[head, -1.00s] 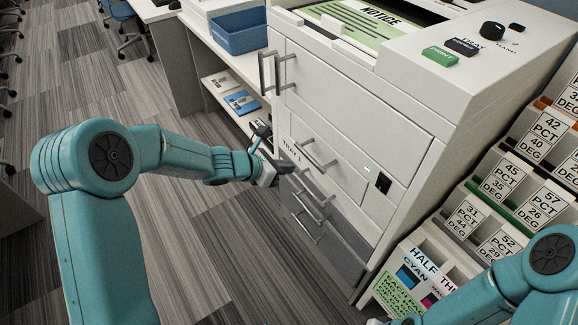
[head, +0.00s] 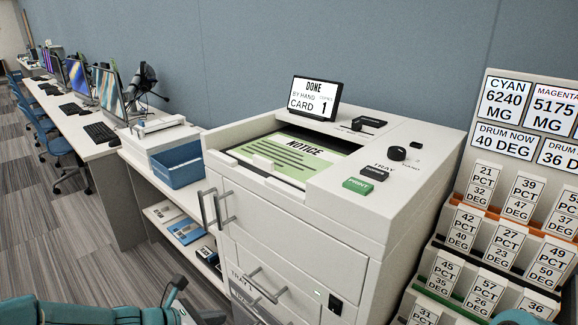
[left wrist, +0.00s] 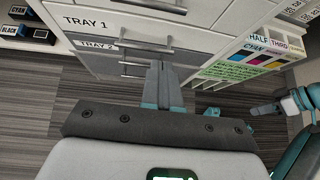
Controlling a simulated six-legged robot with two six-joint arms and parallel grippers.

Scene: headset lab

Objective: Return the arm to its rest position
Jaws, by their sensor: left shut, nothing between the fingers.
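My left arm (head: 85,312) shows only as a teal strip along the bottom left of the head view. In the left wrist view my left gripper (left wrist: 160,84) is shut, with its fingers together and nothing between them. It points at the front of the white printer cabinet (head: 300,232), close to the tray handles; whether it touches one I cannot tell. Part of my right arm (head: 520,318) shows at the bottom right of the head view. It also shows at the right of the left wrist view (left wrist: 299,99), where its jaws are too small to read.
A display (head: 314,97) on the printer reads DONE. A green notice sheet (head: 285,155) lies in the top opening. A blue bin (head: 178,164) stands on the bench at left. A card rack (head: 485,215) stands at right. Grey floor (head: 65,240) is clear at left.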

